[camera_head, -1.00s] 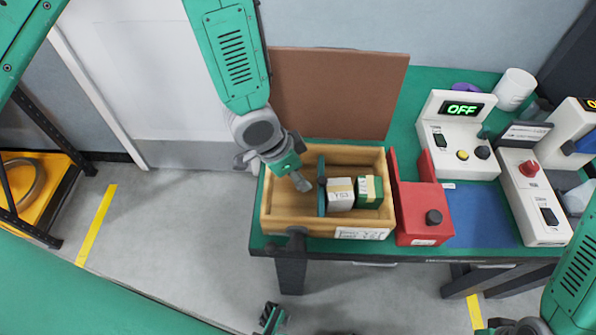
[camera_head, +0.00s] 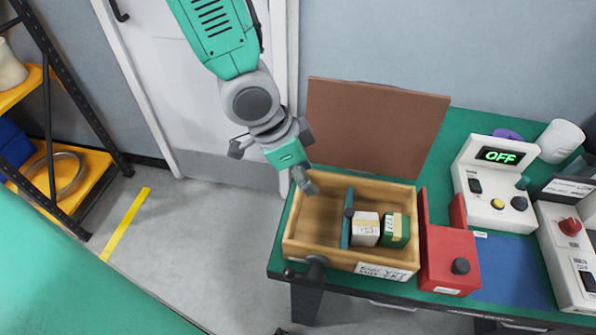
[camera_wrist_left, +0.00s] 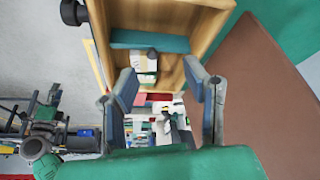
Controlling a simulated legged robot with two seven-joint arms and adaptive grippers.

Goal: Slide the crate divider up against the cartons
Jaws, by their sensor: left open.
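The wooden crate (camera_head: 300,240) stands on the green table in the head view. The teal divider (camera_head: 346,232) stands upright across its middle, with a dark knob on it. The white carton (camera_head: 366,230) and the green carton (camera_head: 398,228) sit side by side to its right. The divider is right beside the white carton; I cannot tell whether they touch. My left gripper (camera_head: 302,181) is open and empty above the crate's far left corner, apart from the divider. In the left wrist view, the divider (camera_wrist_left: 150,41) shows beyond the open fingers (camera_wrist_left: 163,88). My right gripper is out of view.
A brown panel (camera_head: 375,120) stands behind the crate. A red block fixture (camera_head: 445,262) is close to its right, then a white box reading OFF (camera_head: 490,200). The crate's left compartment is empty. Open floor lies left of the green table (camera_head: 430,175).

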